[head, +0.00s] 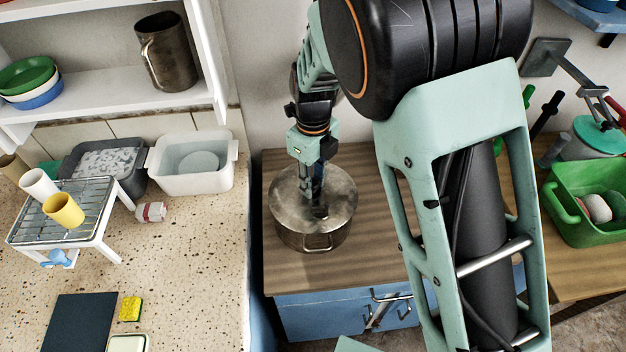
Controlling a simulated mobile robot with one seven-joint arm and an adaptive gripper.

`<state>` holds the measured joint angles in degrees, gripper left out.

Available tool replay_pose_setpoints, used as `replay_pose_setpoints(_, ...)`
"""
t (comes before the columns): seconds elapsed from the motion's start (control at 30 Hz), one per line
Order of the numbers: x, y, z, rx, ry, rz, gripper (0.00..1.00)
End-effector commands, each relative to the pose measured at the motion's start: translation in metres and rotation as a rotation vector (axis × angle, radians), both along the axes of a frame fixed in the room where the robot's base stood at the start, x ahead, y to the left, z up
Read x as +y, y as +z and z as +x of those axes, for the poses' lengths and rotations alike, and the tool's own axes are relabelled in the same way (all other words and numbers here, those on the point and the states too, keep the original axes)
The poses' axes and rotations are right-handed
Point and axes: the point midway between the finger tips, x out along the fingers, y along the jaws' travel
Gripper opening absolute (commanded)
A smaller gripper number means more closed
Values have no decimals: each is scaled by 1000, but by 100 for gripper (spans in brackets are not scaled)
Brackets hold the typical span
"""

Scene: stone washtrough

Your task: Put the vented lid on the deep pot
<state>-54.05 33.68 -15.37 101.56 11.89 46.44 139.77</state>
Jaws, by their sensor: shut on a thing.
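The deep pot (308,238) is a metal pot with a wire handle at its front, standing on the wooden counter. A round grey metal lid (340,196) covers its mouth and looks level. I cannot tell whether the lid rests fully on the rim or sits slightly above it, and I cannot make out its vent. My gripper (319,207) points down at the middle of the lid and is shut on it, most likely at a knob that the fingers hide.
The wooden counter (285,278) is clear in front of the pot. A speckled worktop to the left holds a white basin (192,164), a wire rack (85,205) with cups, and a yellow sponge (130,308). A green tub (590,218) stands at the right.

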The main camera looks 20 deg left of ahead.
Motion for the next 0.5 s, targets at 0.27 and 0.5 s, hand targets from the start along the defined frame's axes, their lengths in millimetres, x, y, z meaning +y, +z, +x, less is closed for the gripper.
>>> replay_pose_setpoints(0.27, 0, 0, 0, 0, 0, 1, 25)
replay_pose_setpoints(0.5, 0, 0, 0, 0, 0, 1, 44)
